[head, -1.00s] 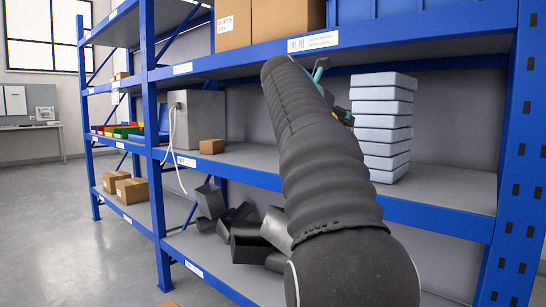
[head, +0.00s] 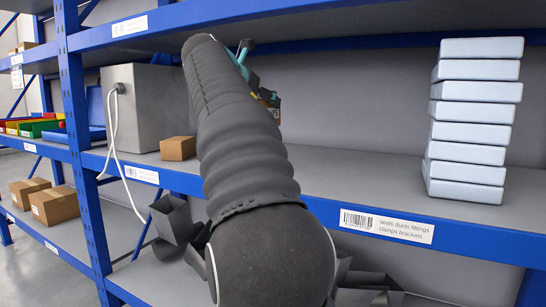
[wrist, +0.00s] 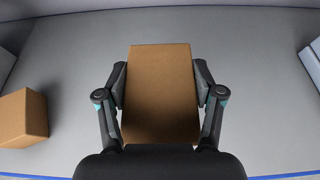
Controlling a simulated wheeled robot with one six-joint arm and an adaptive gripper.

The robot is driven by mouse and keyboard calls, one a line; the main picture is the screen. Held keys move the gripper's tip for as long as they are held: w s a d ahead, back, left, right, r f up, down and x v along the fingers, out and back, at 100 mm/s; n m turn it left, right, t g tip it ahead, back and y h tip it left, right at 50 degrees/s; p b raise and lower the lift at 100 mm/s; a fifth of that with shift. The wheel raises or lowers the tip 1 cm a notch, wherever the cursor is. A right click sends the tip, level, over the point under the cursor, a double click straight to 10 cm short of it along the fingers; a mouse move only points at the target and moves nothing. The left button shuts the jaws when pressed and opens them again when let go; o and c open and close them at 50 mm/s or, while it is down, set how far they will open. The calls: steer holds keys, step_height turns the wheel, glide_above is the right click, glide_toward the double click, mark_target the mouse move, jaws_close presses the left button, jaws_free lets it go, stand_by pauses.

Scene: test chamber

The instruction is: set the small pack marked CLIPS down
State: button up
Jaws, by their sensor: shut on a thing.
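A plain brown cardboard pack (wrist: 160,110) fills the middle of the wrist view. My gripper (wrist: 160,82) is shut on it, with one finger against each side. No CLIPS marking shows on the faces in view. Beneath it is the grey middle shelf board (wrist: 75,75); I cannot tell whether the pack touches it. In the head view, my arm hides most of the gripper (head: 262,85) and the pack, above the same shelf (head: 350,185).
A small brown box (head: 178,148) stands left of my gripper and also shows in the wrist view (wrist: 22,118). A grey cabinet (head: 150,105) with a white cable is behind it. A pale stack of boxes (head: 472,120) stands at right. Free shelf lies between. An upper shelf (head: 330,22) hangs overhead.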

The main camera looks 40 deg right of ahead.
steer(key=shift+w+a+f+b, duration=0.55)
steer(key=shift+w+f+b, duration=0.15)
steer(key=shift+w+f, duration=1.2)
steer(key=shift+w+a+f+b, duration=0.55)
steer(key=shift+w+f+b, duration=0.2)
steer(key=shift+w+f, duration=1.2)
steer(key=shift+w+a+f+b, duration=0.65)
steer(key=shift+w+f, duration=0.95)
steer(key=shift+w, duration=0.55)
steer(key=shift+d+f, duration=0.1)
steer(key=o, duration=1.4)
steer(key=shift+c, duration=0.2)
steer(key=shift+r, duration=0.2)
steer(key=p+v, duration=0.1)
steer(key=v, duration=1.1)
steer(key=shift+f+p, duration=0.2)
steer(key=shift+p, duration=0.15)
